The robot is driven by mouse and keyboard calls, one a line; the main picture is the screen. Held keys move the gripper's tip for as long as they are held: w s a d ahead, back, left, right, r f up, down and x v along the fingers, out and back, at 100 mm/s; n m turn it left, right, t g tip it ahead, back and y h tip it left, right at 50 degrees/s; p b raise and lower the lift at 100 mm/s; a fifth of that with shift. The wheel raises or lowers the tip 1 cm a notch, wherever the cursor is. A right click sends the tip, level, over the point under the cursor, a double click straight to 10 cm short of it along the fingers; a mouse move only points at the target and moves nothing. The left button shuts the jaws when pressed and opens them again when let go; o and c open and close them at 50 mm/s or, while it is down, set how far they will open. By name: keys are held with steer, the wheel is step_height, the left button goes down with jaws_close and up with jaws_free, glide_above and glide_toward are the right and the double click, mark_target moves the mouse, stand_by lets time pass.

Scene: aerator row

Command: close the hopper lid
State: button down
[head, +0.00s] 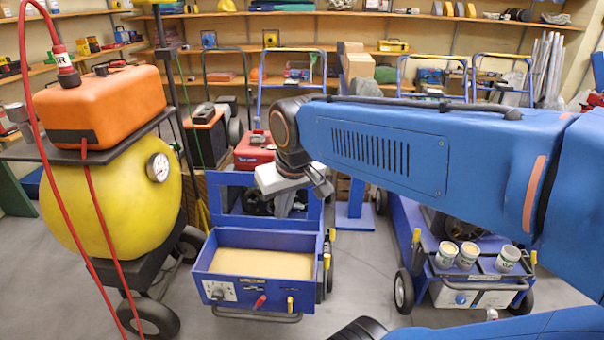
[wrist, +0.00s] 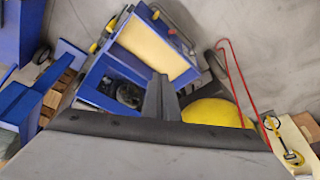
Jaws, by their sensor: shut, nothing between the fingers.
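The hopper (head: 262,262) is an open blue box on a wheeled cart, filled with tan material. It also shows in the wrist view (wrist: 152,45), top centre. Blue upright framework (head: 228,200) stands along its back edge; I cannot tell which part of it is the lid. The tan fill is uncovered. My gripper (head: 285,207) is shut and empty, pointing down above and behind the hopper's back edge. In the wrist view its fingers (wrist: 160,90) are together, with the hopper beyond them. The gripper hides part of the framework.
A yellow tank (head: 110,200) with an orange box (head: 100,105) and red hoses stands at the left. Another blue cart (head: 470,265) with several small cups stands at the right. Grey floor (head: 365,265) is clear between the carts. Shelves and hand trucks line the back.

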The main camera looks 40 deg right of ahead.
steer(key=w+d+r+m+g, duration=0.15)
steer(key=w+d+m, duration=0.35)
steer(key=w+d, duration=1.6)
steer(key=w+d+f+m+g, duration=0.2)
steer(key=w+d+f, duration=0.25)
steer(key=d, duration=0.25)
step_height(320, 180, down, 8)
steer(key=s+a, duration=0.1)
steer(key=shift+a, duration=0.1)
steer(key=shift+s+a+t+h, duration=0.1)
steer(key=shift+s+t+h, duration=0.05)
steer(key=shift+t+h, duration=0.15)
